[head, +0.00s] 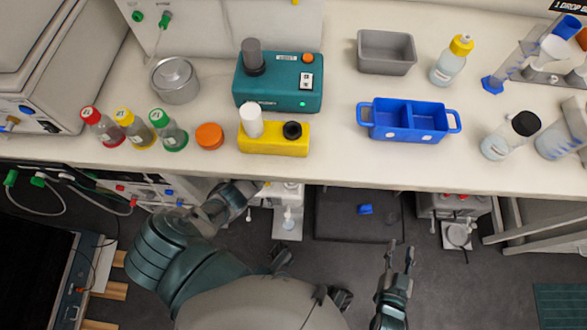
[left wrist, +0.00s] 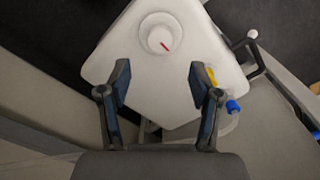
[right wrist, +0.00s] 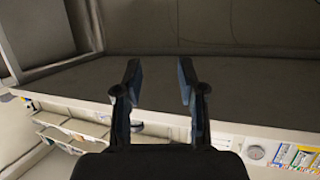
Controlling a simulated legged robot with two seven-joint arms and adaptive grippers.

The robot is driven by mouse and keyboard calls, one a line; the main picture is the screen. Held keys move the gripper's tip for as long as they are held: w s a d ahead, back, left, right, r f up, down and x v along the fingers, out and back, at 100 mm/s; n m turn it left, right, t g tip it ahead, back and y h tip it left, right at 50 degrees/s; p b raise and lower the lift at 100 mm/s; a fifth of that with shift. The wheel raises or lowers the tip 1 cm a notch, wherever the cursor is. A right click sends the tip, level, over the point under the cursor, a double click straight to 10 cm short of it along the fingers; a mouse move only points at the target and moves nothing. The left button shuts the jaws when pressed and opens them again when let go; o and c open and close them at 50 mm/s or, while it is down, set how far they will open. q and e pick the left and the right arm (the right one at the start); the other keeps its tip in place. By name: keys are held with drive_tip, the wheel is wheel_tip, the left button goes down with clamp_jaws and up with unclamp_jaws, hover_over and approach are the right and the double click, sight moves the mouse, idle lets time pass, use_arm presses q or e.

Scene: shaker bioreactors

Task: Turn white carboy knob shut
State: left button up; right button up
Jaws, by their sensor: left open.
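The white carboy (left wrist: 160,85) fills the middle of the left wrist view. Its round white knob (left wrist: 160,37) carries a red mark pointing toward the lower right. My left gripper (left wrist: 158,82) is open, its two fingers spread over the carboy's top, with the knob ahead of the fingertips and not between them. In the head view my left arm reaches to the bench's front edge, and its fingers are hard to make out there. My right gripper (head: 401,250) is open and empty in front of the bench; it also shows in the right wrist view (right wrist: 160,75).
A blue fitting (left wrist: 233,106) sits at the carboy's right side, near a grey rod. The bench (head: 340,165) above holds a teal device (head: 278,93), a yellow block (head: 275,145), a blue caddy (head: 408,122) and several bottles. Dark floor lies below the bench.

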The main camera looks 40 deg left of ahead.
use_arm(q)
wheel_tip(320, 180, down, 4)
drive_tip(key=shift+s+r+b, duration=0.1)
drive_tip(key=shift+b, duration=0.85)
wheel_tip(320, 180, down, 4)
drive_tip(key=shift+d+r+b, duration=0.1)
drive_tip(key=shift+b, duration=1.05)
drive_tip(key=shift+f, duration=0.25)
use_arm(e)
wheel_tip(320, 180, up, 11)
drive_tip(key=a+t+y, duration=0.1)
drive_tip(key=t+y, duration=0.1)
drive_tip(key=t, duration=0.7)
drive_tip(key=shift+s+m, duration=0.25)
drive_tip(key=shift+m, duration=0.05)
use_arm(q)
drive_tip(key=c, duration=1.1)
use_arm(e)
drive_tip(key=shift+w, duration=0.1)
